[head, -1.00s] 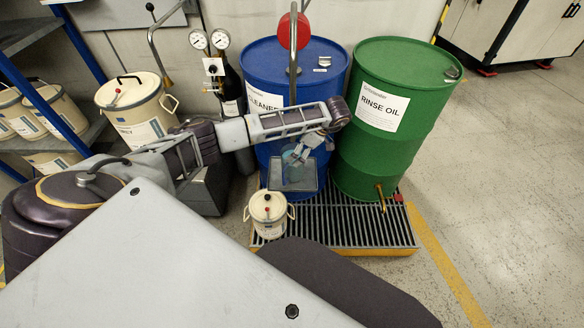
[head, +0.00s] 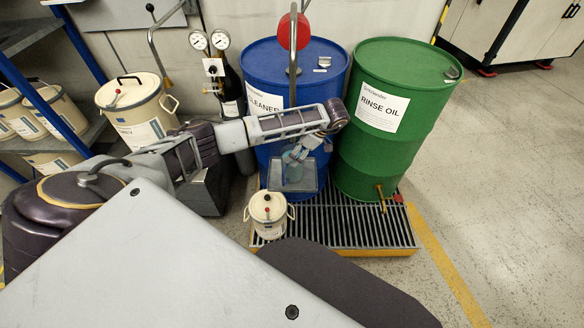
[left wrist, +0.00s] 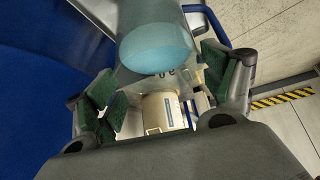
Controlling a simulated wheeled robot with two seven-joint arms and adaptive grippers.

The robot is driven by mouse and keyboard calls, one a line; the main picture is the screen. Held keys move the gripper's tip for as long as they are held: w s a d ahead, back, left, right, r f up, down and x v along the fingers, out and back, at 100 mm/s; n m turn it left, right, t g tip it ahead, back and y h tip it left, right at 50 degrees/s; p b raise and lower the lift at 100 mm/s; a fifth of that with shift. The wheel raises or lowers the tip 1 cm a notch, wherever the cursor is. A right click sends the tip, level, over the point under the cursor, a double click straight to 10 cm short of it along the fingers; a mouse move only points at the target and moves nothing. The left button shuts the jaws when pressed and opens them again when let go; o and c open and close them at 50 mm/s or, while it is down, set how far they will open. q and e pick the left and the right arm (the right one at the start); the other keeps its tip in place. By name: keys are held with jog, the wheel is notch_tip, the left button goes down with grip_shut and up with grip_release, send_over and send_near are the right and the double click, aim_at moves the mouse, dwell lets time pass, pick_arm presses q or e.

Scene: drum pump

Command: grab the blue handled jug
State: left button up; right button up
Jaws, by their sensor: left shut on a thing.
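The jug (left wrist: 157,45) is translucent with pale blue liquid in it, and its blue handle (left wrist: 209,22) shows at its right side in the left wrist view. In the head view the jug (head: 293,172) is small and partly hidden, at the grey tray (head: 313,184) in front of the blue drum. My left gripper (left wrist: 160,88) is shut on the jug, with its green-padded fingers on either side. In the head view the left gripper (head: 297,154) hangs below the wrist, and its exact contact is too small to tell. My right gripper is not in view.
A small beige pot (head: 268,213) stands at the grate's front left. Gauges (head: 210,41) and a shelf of beige containers are left. Floor is clear to the right.

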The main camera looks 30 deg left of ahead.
pick_arm(q)
jog(key=c, duration=0.9)
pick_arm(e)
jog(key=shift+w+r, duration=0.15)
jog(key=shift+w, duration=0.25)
pick_arm(q)
jog(key=shift+o, duration=0.2)
jog(key=shift+r, duration=0.1)
